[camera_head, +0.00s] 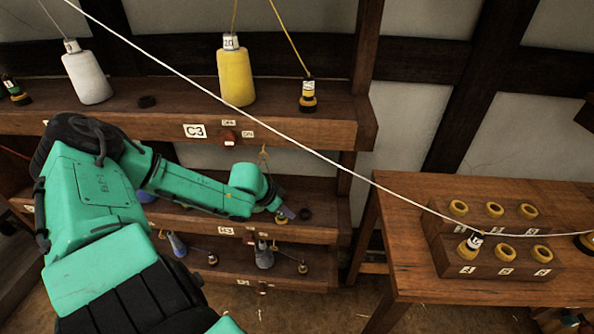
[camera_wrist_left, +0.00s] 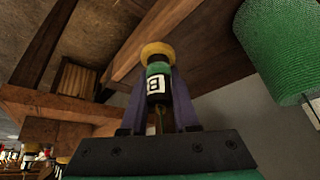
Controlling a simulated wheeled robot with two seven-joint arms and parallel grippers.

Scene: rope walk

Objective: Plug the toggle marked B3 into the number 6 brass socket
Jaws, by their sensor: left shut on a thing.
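My left gripper (camera_head: 287,213) reaches across in front of the shelves, its purple fingers near the lower shelf level. In the left wrist view the fingers (camera_wrist_left: 160,95) are shut on a black toggle (camera_wrist_left: 157,70) with a green band, a brass-coloured end and a white label. The label shows a B; any digit is not clear. In the head view the toggle is too small to make out. The wooden socket block (camera_head: 448,262) on the right table holds two rows of brass sockets. The front right socket (camera_head: 542,251) looks empty; the front labels are too small to read surely. My right gripper is not in view.
A toggle (camera_head: 470,243) stands in the front left socket, with a white cord (camera_head: 300,147) running from it to the upper left. The yellow spool (camera_head: 235,76), white spool (camera_head: 88,77) and another toggle (camera_head: 308,97) stand on the upper shelf. A gap separates shelves and table (camera_head: 410,287).

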